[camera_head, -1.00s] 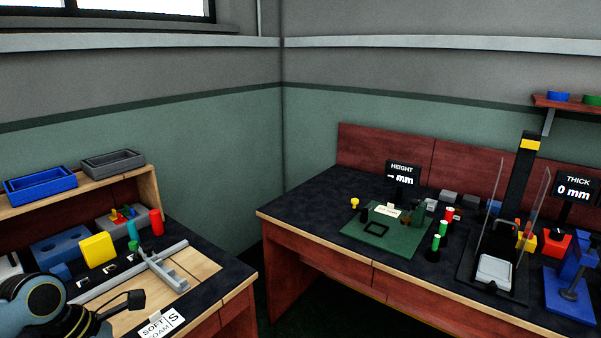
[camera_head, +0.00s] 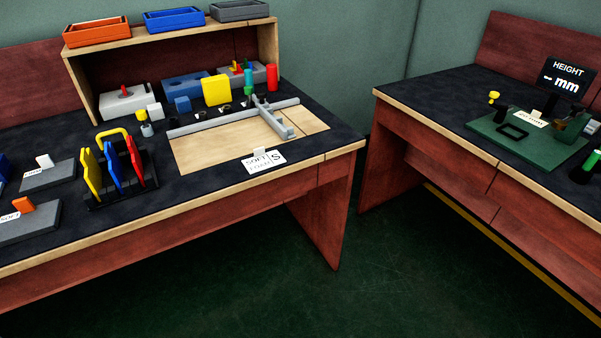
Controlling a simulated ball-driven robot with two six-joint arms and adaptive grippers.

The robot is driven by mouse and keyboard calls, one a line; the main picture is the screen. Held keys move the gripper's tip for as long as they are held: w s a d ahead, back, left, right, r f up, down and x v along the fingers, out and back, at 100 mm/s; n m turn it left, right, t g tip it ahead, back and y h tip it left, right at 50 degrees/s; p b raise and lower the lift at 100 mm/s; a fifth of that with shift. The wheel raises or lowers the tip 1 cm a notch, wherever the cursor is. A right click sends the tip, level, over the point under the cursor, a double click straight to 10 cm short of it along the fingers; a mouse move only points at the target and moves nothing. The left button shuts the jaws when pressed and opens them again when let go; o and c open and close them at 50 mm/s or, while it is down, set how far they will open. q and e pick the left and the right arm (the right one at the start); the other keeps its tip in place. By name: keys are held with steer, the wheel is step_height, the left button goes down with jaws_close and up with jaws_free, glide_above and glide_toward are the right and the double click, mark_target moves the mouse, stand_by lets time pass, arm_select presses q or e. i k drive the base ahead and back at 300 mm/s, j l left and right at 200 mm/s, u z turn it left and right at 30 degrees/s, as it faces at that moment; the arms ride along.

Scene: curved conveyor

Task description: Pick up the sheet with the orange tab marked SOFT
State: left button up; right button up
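A dark grey flat sheet (camera_head: 32,226) with an orange tab (camera_head: 23,204) lies at the left edge of the left bench (camera_head: 325,157). A small white label (camera_head: 10,217) beside the tab is partly cut off; its visible letters look like the end of SOFT. A similar grey sheet (camera_head: 48,178) with a white tab (camera_head: 45,161) lies just behind it. Neither of my grippers is in view.
A rack (camera_head: 120,187) with yellow, blue and red tools stands right of the sheets. A white card (camera_head: 263,161) reading SOFT FOAM S lies near the bench's front edge. Trays (camera_head: 95,32) sit on a shelf behind. Green floor (camera_head: 300,285) is clear before the benches.

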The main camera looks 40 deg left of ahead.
mark_target(31, 220)
steer(key=u, duration=2.85)
